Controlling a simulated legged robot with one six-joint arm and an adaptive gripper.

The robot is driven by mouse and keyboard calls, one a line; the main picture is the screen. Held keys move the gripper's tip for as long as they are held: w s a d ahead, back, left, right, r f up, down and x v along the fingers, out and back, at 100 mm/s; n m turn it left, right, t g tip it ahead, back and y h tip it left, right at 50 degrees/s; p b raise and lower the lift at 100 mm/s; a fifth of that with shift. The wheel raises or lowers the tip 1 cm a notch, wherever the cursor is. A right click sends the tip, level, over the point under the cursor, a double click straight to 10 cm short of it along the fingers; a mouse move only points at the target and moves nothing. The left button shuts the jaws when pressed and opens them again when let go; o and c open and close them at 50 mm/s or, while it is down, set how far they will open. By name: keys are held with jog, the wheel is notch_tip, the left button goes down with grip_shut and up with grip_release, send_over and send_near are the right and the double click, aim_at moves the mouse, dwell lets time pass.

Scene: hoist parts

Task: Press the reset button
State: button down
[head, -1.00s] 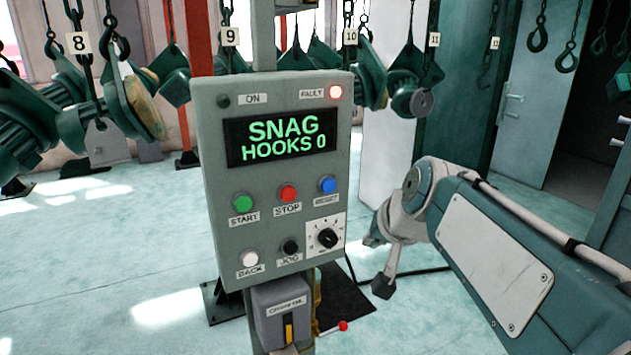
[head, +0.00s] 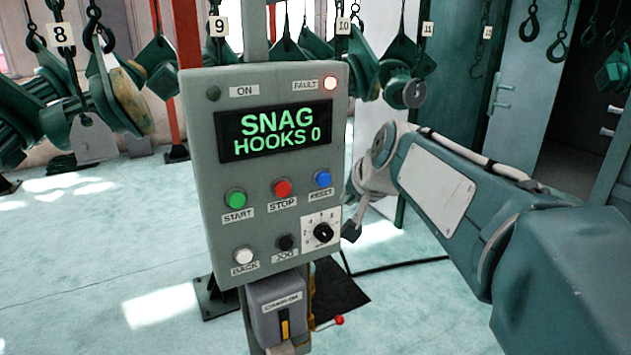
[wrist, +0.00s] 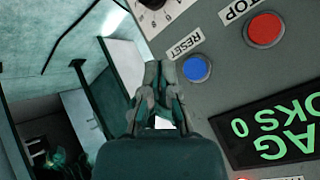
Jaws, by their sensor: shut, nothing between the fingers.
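The blue reset button (head: 323,179) is at the right of the grey control panel (head: 205,140), above its RESET label. It also shows in the wrist view (wrist: 197,68). My gripper (wrist: 160,68) is shut and empty, pointing at the panel's edge. In the wrist view its fingertips lie just left of the blue button; I cannot tell how far short of the panel they are. In the head view the end of my arm is right of the panel, and the fingers are not clearly seen. The display (head: 275,131) reads "SNAG HOOKS 0".
Red stop (head: 283,188) and green start (head: 235,198) buttons sit left of the blue one. A black dial (head: 323,233), black jog button (head: 284,242) and white back button (head: 243,254) are below. The fault lamp (head: 330,83) glows. Hanging parts line the back.

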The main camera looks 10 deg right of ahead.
aim_at(326, 186)
jog(key=shift+w+a, duration=0.3)
jog(key=shift+w, duration=0.55)
jog(key=shift+w+a, duration=0.25)
jog(key=shift+w, duration=0.65)
jog(key=shift+w+a, duration=0.3)
jog(key=shift+w, duration=0.55)
jog(key=shift+w, duration=0.1)
jog(key=shift+w+a, duration=0.1)
jog(key=shift+w, duration=0.15)
jog(key=shift+w+a, duration=0.1)
jog(key=shift+w, duration=0.3)
jog(key=shift+s, duration=0.1)
jog(key=shift+s+d, duration=0.25)
jog(key=shift+s, duration=0.45)
jog(key=shift+s, duration=0.15)
jog(key=s, duration=0.1)
jog(key=s+d, duration=0.1)
jog(key=s, duration=0.2)
jog(key=shift+s+d, duration=0.25)
